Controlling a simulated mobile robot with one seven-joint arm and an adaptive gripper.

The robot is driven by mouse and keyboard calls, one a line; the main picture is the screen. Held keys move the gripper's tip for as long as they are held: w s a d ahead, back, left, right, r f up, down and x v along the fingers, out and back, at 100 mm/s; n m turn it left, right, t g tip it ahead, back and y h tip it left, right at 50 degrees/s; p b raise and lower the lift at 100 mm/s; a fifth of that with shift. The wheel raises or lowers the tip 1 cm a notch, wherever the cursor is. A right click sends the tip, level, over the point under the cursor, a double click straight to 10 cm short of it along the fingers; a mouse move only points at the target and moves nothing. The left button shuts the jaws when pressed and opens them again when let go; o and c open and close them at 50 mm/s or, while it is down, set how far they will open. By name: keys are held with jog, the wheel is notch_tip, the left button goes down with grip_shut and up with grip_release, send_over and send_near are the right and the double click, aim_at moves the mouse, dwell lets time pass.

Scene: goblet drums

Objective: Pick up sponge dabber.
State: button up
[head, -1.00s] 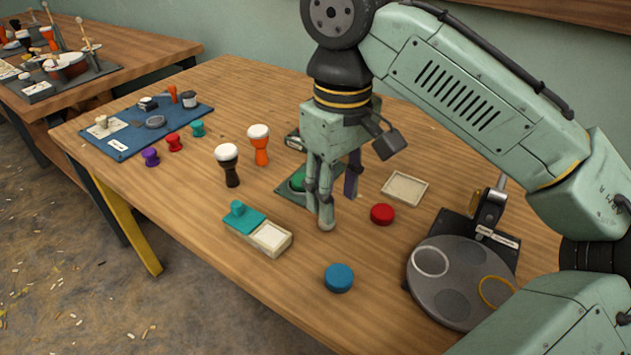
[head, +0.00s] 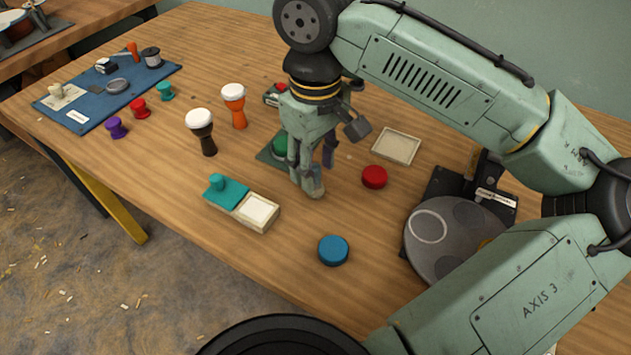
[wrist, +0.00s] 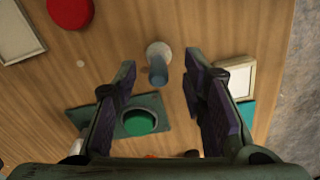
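What looks like the sponge dabber, a small upright piece with a blue-grey handle and a pale round end (wrist: 157,60), stands on the wooden table in the wrist view. It shows between and slightly beyond my open fingertips (wrist: 158,75), with wood visible on both sides of it, so neither finger appears to touch it. In the head view my gripper (head: 312,178) points down low over the middle of the table. There the dabber (head: 318,185) is mostly hidden by the fingers, and its exact gap to them cannot be told.
A dark green plate with a green disc (wrist: 138,122) lies close by my fingers. A cream box with a teal lid (head: 225,193), a blue disc (head: 333,250), a red disc (head: 374,176) and a pale tray (head: 396,146) surround the gripper. Two goblet drums (head: 201,131) (head: 234,104) stand left.

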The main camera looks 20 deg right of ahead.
aim_at(316, 180)
jog(key=shift+f, duration=1.35)
jog(key=shift+c, duration=0.5)
grip_shut()
